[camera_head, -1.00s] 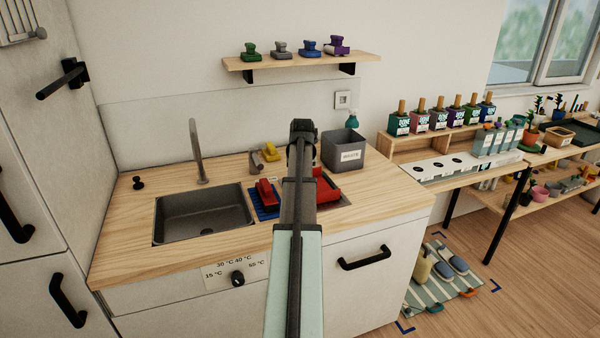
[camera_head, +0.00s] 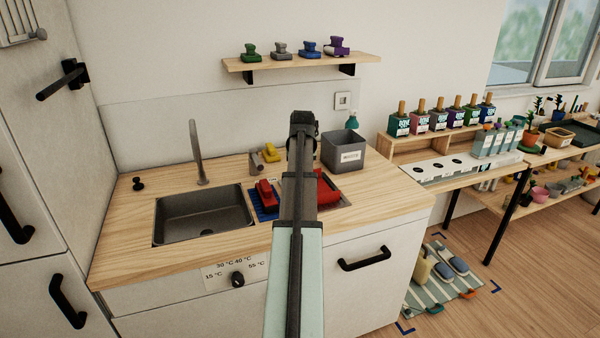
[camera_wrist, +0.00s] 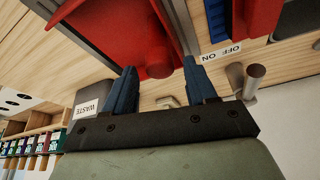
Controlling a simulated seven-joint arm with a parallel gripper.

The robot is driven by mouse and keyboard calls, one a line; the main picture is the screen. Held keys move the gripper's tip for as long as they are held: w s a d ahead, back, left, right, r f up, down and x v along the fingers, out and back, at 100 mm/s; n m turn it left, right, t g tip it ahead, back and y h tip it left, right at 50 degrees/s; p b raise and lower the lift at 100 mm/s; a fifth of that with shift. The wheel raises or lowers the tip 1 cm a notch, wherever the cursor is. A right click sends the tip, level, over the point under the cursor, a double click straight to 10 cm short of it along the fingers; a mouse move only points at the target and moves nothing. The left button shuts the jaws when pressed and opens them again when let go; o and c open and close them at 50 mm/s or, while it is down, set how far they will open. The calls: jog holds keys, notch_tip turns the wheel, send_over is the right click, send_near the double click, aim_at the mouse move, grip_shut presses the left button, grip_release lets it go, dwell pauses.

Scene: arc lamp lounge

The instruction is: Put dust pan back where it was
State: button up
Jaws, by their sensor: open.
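The red dust pan (camera_head: 327,189) is on the worktop right of the sink, partly hidden behind my arm in the head view. In the wrist view its broad red body (camera_wrist: 112,38) fills the upper left, and its rounded handle end (camera_wrist: 158,63) shows between the tips of my gripper (camera_wrist: 160,68). The two blue fingers are apart. I cannot tell whether they touch the handle. My fingers are hidden behind the arm in the head view.
A red brush-like object (camera_head: 265,193) lies on a blue mat left of my arm. The sink (camera_head: 203,214), tap (camera_head: 198,152) and grey waste bin (camera_head: 344,152) are nearby. A small bare grey cylinder (camera_wrist: 253,80) stands close to the fingers.

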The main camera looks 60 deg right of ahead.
jog(key=v, duration=0.8)
jog(key=shift+r, duration=0.3)
jog(key=shift+a, duration=0.15)
jog(key=s+a+f+n, duration=0.2)
jog(key=s+a+f, duration=1)
jog(key=s, duration=0.1)
jog(key=s+a+f+n+g+y, duration=0.1)
jog(key=a+f+n+g+y, duration=0.15)
jog(key=f, duration=1.15)
jog(key=a+f+n+g+y, duration=0.1)
jog(key=a+f+n+g, duration=0.2)
jog(key=f, duration=1)
jog(key=s+a+f+n+g+y, duration=0.1)
jog(key=s+a+f+n+g, duration=0.15)
jog(key=a+f, duration=0.65)
jog(key=s+a+f+n+g, duration=0.1)
jog(key=s+a+f+n, duration=0.15)
jog(key=a+f, duration=0.6)
jog(key=w+a+f+n, duration=0.1)
jog(key=w+a+f, duration=0.35)
jog(key=a, duration=0.35)
jog(key=w+a+f, duration=0.4)
jog(key=w+a, duration=0.1)
jog(key=a, duration=0.4)
jog(key=a+m, duration=0.1)
jog(key=a, duration=1.4)
jog(key=shift+a+f+h, duration=0.35)
jog(key=shift+a+f, duration=0.05)
